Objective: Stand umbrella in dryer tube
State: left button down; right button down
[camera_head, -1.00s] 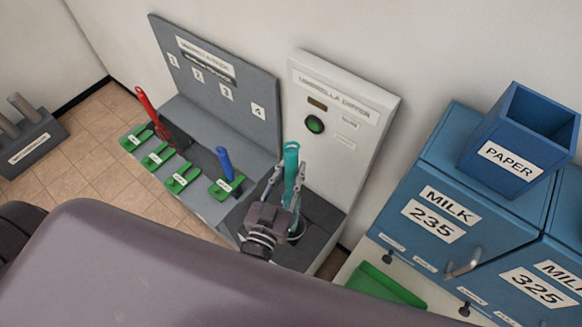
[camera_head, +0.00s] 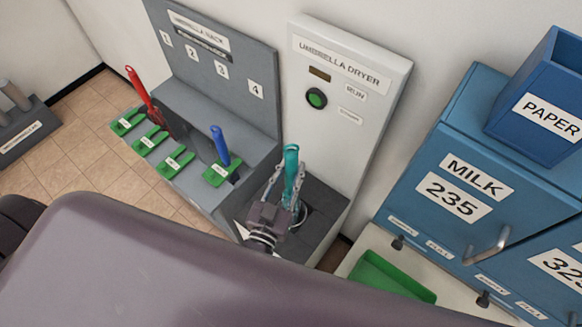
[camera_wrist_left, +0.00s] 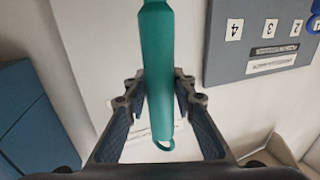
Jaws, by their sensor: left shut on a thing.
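The teal umbrella handle (camera_head: 291,163) stands close to upright in front of the white umbrella dryer (camera_head: 347,75). It also fills the middle of the left wrist view (camera_wrist_left: 158,60), with a small loop at its end. My left gripper (camera_head: 282,188) is shut on the handle, one finger on each side. The dark round opening of the dryer tube (camera_head: 301,213) shows partly at the dryer's base, beside and behind the gripper. The umbrella's lower part is hidden by my gripper, so I cannot tell how deep it sits. My right gripper is not in view.
A grey umbrella rack (camera_head: 215,70) stands left of the dryer, with a red-handled (camera_head: 139,86) and a blue-handled umbrella (camera_head: 219,145) and green tabs. Blue milk boxes (camera_head: 455,150) and a green tray (camera_head: 385,278) are close on the right.

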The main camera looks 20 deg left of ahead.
aim_at(290, 195)
pick_arm(q)
jog(key=shift+f+b, duration=4.55)
jog(key=shift+f, duration=1.75)
jog(key=c, duration=1.7)
grip_release()
jog(key=shift+o, duration=0.8)
jog(key=shift+f, duration=0.1)
jog(key=s, duration=1.2)
jog(key=shift+a, duration=0.2)
jog(key=shift+w, duration=0.1)
